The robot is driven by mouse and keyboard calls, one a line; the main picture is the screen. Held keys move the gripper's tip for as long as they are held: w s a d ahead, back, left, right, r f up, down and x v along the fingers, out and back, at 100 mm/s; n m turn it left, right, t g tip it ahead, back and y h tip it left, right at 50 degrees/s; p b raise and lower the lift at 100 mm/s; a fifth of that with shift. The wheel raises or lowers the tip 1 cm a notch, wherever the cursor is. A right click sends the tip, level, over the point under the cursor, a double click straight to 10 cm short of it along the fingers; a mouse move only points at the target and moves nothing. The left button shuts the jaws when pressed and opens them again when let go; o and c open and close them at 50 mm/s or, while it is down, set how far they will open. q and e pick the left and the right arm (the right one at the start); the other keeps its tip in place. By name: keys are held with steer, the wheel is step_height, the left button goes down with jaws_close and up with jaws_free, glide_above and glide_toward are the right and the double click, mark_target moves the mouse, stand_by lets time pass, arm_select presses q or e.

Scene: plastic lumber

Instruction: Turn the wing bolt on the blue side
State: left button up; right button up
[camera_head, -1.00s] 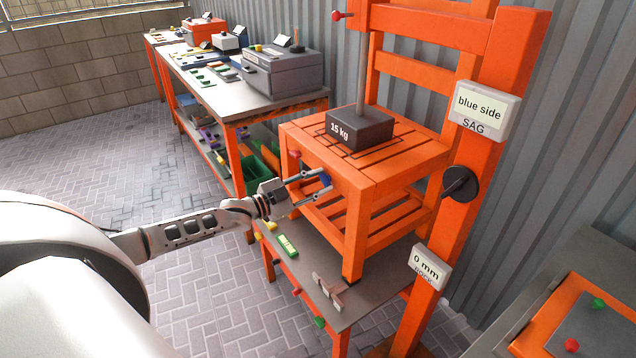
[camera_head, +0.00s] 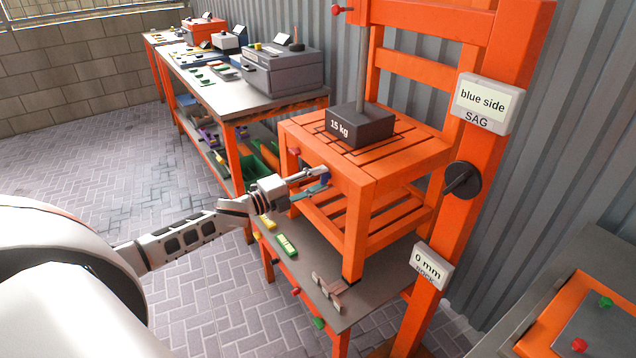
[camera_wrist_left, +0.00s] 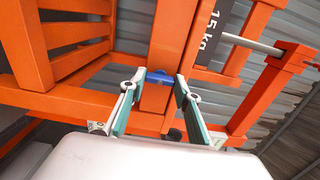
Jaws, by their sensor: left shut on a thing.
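The orange stool (camera_head: 362,185) stands on a grey bench, with a black 15 kg weight (camera_head: 360,125) on its slatted top. The blue wing bolt (camera_head: 325,178) is on the stool's side, just under the top, and also shows in the left wrist view (camera_wrist_left: 160,76). My left gripper (camera_head: 322,181) reaches in from the left and is shut on the blue wing bolt, one finger on each side; its fingers also show in the left wrist view (camera_wrist_left: 156,88). The fingers partly hide the bolt in the head view. A red knob (camera_head: 295,153) sits at the stool's left corner. My right gripper is out of view.
An orange frame post (camera_head: 440,230) stands close right of the stool, with a "blue side SAG" sign (camera_head: 487,103), a "0 mm" sign (camera_head: 430,266) and a black knob (camera_head: 463,180). Small coloured blocks (camera_head: 287,245) lie on the bench below. A long worktable (camera_head: 215,85) stands behind.

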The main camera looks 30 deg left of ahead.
arm_select(q)
steer(key=m+b, duration=0.1)
steer(key=m, duration=0.2)
steer(key=m+b, duration=0.2)
steer(key=m, duration=0.2)
steer(key=m+b, duration=0.2)
steer(key=m, duration=0.2)
steer(key=shift+f, duration=0.35)
steer(key=shift+o, duration=0.2)
steer(key=m+b, duration=0.2)
steer(key=m, duration=0.1)
steer(key=shift+m, duration=0.3)
steer(key=m+b, duration=0.2)
steer(key=m, duration=0.1)
steer(key=shift+r, duration=0.3)
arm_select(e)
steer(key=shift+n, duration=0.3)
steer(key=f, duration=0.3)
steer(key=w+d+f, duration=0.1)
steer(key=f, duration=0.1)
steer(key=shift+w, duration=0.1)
arm_select(q)
steer(key=shift+m, duration=0.3)
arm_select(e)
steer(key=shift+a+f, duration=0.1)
arm_select(q)
steer(key=shift+r, duration=0.1)
